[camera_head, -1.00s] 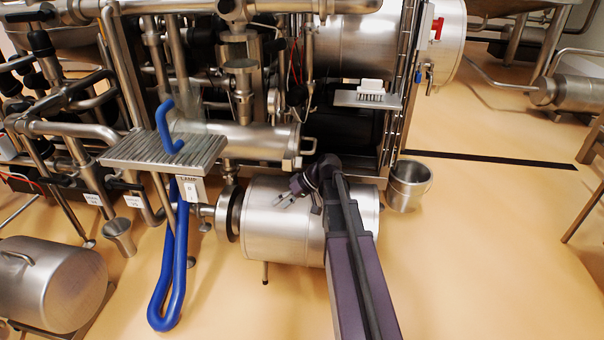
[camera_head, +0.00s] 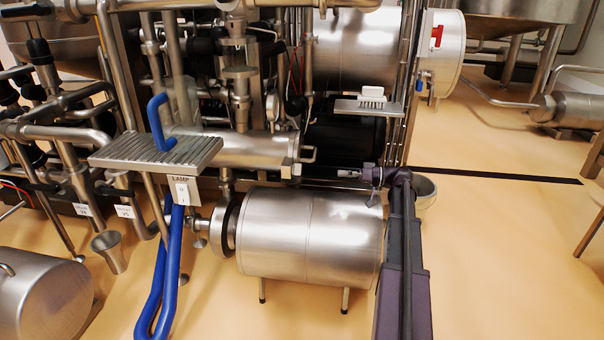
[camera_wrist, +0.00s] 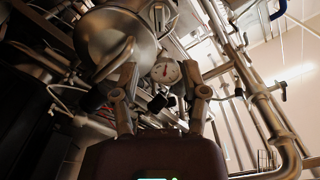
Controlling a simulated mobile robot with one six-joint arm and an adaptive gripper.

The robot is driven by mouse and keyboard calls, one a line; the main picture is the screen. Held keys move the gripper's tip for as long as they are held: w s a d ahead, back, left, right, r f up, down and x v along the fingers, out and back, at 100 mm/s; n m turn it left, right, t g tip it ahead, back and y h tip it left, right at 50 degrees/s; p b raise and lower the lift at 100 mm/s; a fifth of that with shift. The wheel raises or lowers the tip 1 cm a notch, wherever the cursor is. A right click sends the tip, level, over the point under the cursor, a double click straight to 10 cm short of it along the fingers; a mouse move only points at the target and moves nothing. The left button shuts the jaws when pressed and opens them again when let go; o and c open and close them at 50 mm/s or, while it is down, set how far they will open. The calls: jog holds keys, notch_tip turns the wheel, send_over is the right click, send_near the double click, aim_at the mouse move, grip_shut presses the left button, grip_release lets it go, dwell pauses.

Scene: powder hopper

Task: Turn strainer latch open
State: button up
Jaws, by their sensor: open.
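I cannot tell for sure whether this handle is the strainer latch. My gripper (camera_wrist: 160,66) is open in the wrist view, its two fingers apart with nothing held between them. Behind the fingers are a round steel vessel end (camera_wrist: 108,42) and a white dial gauge (camera_wrist: 165,71). In the head view my arm reaches up at right of centre; its wrist is right of and slightly below the looped handle, and the fingers are not clear.
A large steel drum (camera_head: 300,235) stands low in front. A slatted tray (camera_head: 158,150) with a blue hook and blue hose is at left. A small shelf (camera_head: 367,107) holds a white brush. A steel bucket (camera_head: 426,190) is partly behind my arm. Open floor lies right.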

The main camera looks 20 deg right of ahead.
aim_at(301, 171)
jog(key=shift+a, duration=0.1)
jog(key=x, duration=1.3)
jog(key=shift+w+a, duration=0.25)
jog(key=shift+w, duration=0.05)
grip_shut()
dwell(0.3)
